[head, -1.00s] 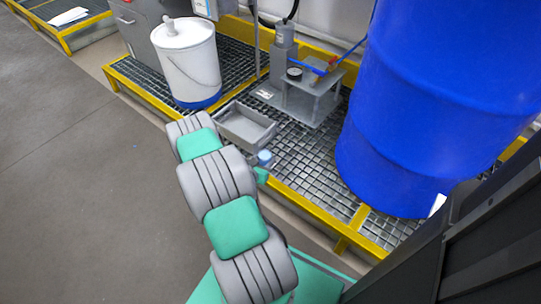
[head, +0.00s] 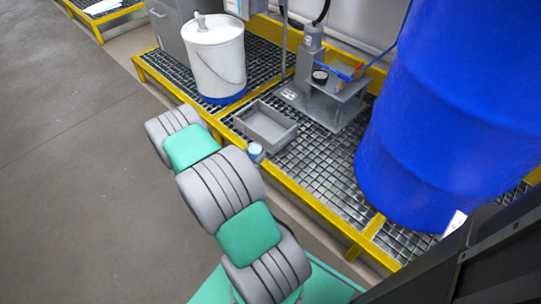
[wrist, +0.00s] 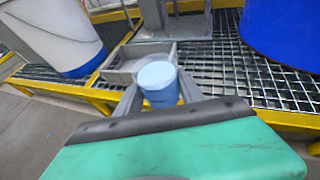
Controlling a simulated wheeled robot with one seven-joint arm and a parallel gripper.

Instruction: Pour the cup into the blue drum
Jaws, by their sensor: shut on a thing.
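A small light-blue cup (wrist: 160,86) sits between the two fingers of my gripper (wrist: 160,98) in the wrist view. The gripper is shut on it. In the head view the cup (head: 256,152) shows just past my arm, over the yellow front edge of the platform; the fingers are hidden there behind my arm. The cup looks roughly upright and its contents cannot be made out. The large blue drum (head: 435,120) stands on the grating at the right, well apart from the cup. Its top is out of frame. Its lower part shows at the wrist view's upper right (wrist: 280,30).
A grey open tray (head: 268,126) lies on the grating just behind the cup. A grey stand (head: 325,100) with blue and red parts stands between tray and drum. A white bucket (head: 218,60) stands at the left. A yellow rail (head: 300,195) edges the platform; grey floor is clear at left.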

